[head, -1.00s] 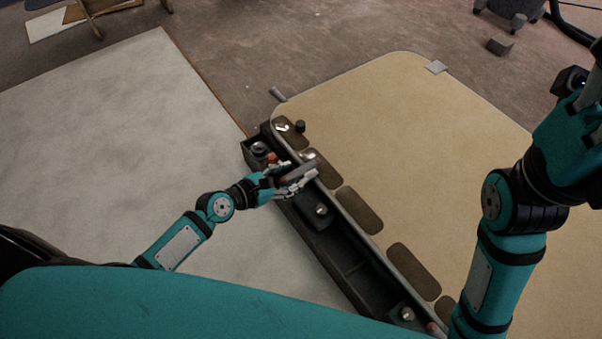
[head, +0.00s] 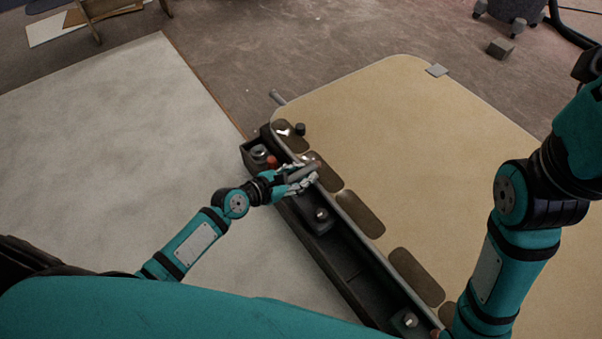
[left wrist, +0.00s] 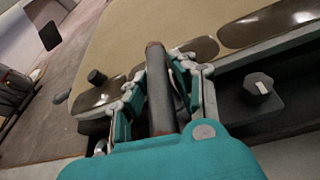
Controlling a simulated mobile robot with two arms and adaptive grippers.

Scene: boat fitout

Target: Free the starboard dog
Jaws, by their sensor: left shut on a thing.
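My left gripper (head: 298,181) is shut on a dark bar-shaped handle (left wrist: 159,85), which I take to be a dog. In the left wrist view the bar stands between the fingers, its brownish end pointing away from me. The bar lies by the near edge of the tan hatch panel (head: 420,130), above the dark frame. The fingers hide its root, so I cannot tell if it still bears on the panel. My right arm is at the right of the head view; its gripper is out of frame.
The dark trough-like frame (head: 345,262) runs along the panel edge and holds a red knob (head: 272,162) and bolt-like fittings (head: 321,214). Dark oval pads (head: 360,212) line the edge. A pale board (head: 110,140) lies at left.

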